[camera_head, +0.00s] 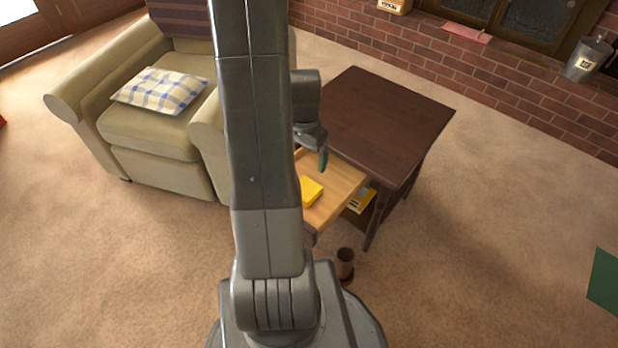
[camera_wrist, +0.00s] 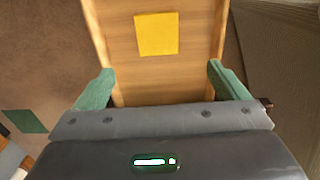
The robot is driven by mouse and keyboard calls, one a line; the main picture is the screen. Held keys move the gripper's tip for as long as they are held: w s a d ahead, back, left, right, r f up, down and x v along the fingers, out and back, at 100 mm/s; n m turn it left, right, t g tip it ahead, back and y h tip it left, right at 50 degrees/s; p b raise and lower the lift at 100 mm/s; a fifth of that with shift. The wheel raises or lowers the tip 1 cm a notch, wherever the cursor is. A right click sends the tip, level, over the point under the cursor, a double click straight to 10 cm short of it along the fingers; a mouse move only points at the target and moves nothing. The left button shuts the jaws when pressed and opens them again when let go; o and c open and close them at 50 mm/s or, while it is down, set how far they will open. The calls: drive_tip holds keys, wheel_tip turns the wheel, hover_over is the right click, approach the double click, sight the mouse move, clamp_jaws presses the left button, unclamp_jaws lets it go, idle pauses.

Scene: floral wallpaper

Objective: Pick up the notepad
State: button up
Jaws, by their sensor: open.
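A yellow notepad (camera_head: 312,191) lies in the open wooden drawer (camera_head: 338,190) of a dark side table (camera_head: 388,115). In the wrist view the yellow notepad (camera_wrist: 156,34) lies flat on the drawer bottom (camera_wrist: 120,70), toward the top of the picture. My gripper (camera_head: 322,160) hangs over the drawer; in the wrist view its two green fingers (camera_wrist: 158,88) are wide apart with nothing between them but the drawer floor beneath. The notepad is ahead of the fingertips and apart from them. My arm hides the left part of the drawer in the head view.
A beige armchair (camera_head: 150,135) with a checked pillow (camera_head: 160,91) stands left of the table. A yellow item (camera_head: 361,200) lies under the drawer, and a brown cup (camera_head: 345,261) stands on the carpet. The carpet to the right is clear up to a green sheet (camera_head: 606,280).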

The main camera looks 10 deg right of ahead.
drive_tip(key=b, duration=0.2)
hover_over(306, 188)
drive_tip(key=f, duration=0.8)
drive_tip(key=shift+w+f, duration=0.25)
drive_tip(key=shift+f, duration=0.1)
drive_tip(key=shift+s+f+b, duration=0.15)
drive_tip(key=shift+f+b, duration=0.5)
drive_tip(key=shift+f, duration=0.7)
drive_tip(key=shift+s+f+b, duration=0.15)
drive_tip(key=shift+f+b, duration=0.45)
drive_tip(key=shift+f, duration=0.7)
drive_tip(key=shift+r, duration=0.1)
drive_tip(key=c, duration=1.1)
